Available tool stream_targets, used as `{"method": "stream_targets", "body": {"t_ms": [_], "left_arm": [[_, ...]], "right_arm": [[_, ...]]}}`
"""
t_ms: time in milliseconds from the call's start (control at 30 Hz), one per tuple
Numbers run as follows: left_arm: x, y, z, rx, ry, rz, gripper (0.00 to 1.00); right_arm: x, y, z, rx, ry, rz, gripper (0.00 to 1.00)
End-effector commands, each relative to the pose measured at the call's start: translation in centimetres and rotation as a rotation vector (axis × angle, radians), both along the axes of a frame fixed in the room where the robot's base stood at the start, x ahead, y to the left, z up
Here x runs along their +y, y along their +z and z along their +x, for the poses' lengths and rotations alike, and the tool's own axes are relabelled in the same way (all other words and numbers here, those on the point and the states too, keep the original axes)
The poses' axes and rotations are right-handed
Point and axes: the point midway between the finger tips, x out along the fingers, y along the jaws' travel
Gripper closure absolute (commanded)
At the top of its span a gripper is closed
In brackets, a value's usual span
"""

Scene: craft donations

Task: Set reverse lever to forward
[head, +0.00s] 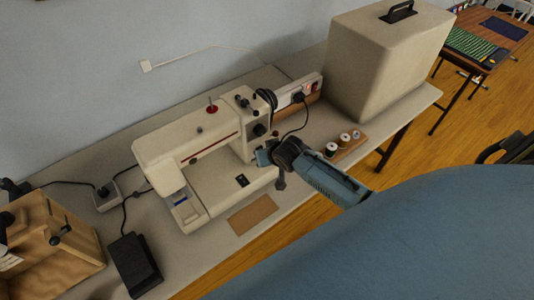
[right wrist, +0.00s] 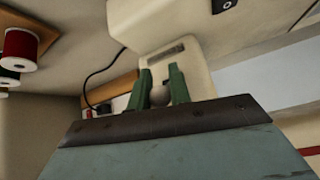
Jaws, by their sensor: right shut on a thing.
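The cream sewing machine (head: 205,145) stands on the table in the head view, with dials on its right-hand pillar. My right gripper (head: 264,150) reaches that pillar from the right, low on its front. My left gripper is not seen.
A black foot pedal (head: 135,262) and a wooden box (head: 55,245) lie left. A brown card (head: 252,214) lies at the front edge.

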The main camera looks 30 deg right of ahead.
Motion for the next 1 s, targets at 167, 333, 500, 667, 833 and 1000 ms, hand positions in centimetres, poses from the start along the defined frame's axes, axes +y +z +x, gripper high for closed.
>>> {"method": "stream_targets", "body": {"t_ms": [167,333,500,667,833,1000], "left_arm": [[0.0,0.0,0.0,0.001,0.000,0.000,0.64],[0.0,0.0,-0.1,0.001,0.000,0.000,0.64],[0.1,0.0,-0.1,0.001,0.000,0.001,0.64],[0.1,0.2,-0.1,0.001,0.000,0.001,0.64],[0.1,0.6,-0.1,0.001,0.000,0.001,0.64],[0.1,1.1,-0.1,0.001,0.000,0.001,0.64]], "right_arm": [[0.0,0.2,0.2,-0.005,-0.001,0.000,0.72],[0.0,0.1,0.1,-0.003,0.000,0.001,0.59],[0.0,0.1,0.0,-0.002,0.000,0.001,0.59],[0.0,0.5,-0.3,-0.001,0.000,0.001,0.59],[0.1,2.3,-1.7,-0.003,0.001,0.001,0.59],[0.3,4.7,-3.7,-0.003,0.001,0.001,0.59]]}}
